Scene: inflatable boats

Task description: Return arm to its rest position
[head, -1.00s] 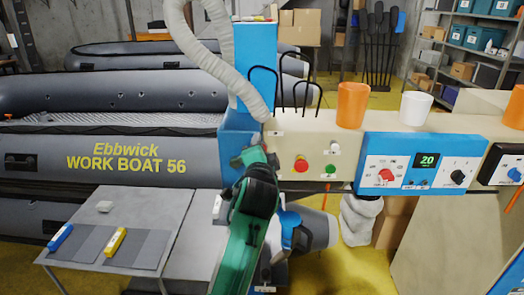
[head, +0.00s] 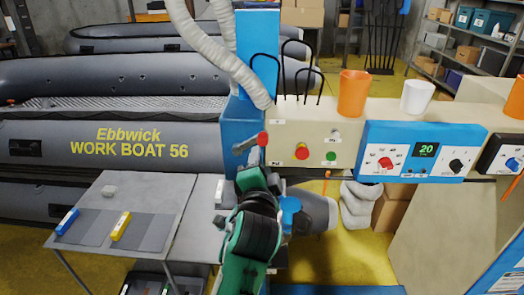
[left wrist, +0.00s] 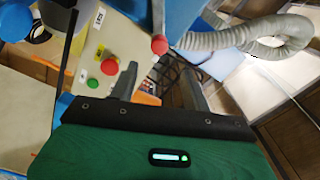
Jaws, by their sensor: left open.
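My left arm, green and black, reaches up from the bottom of the head view. Its gripper (head: 256,178) is in front of the beige panel's left end, just below a lever with a red knob (head: 262,139). In the left wrist view the gripper (left wrist: 160,76) has its two dark fingers apart with nothing held between them. The red knob (left wrist: 160,44) shows beyond the fingertips there, apart from them. The arm hides part of the lower machine. My right gripper is not in view.
The beige panel (head: 290,128) carries buttons, orange and white cups, and a blue control box (head: 372,140). A grey hose (head: 225,55) hangs above the lever. A grey table (head: 150,195) with blue and yellow tools stands left, before the grey boat (head: 60,140).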

